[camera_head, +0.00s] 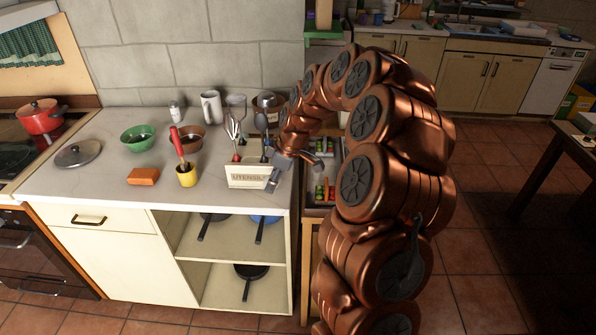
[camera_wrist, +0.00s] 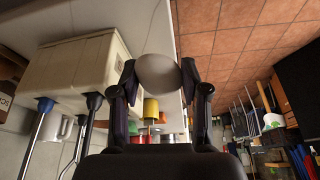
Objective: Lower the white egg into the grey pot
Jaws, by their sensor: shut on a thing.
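The white egg (camera_wrist: 159,75) is between the two fingers of my gripper (camera_wrist: 159,82) in the wrist view. The fingers are shut on it from both sides. In the head view my gripper (camera_head: 274,178) is at the right front of the utensil box, near the counter's right edge; the egg cannot be made out there.
The utensil box (camera_head: 247,180) holds a whisk and spoons. A yellow cup (camera_head: 187,177), orange block (camera_head: 143,176), green bowl (camera_head: 138,138), brown bowl (camera_head: 188,138) and white mug (camera_head: 211,106) stand left of it. A red pot (camera_head: 40,116) is on the stove. The front left counter is clear.

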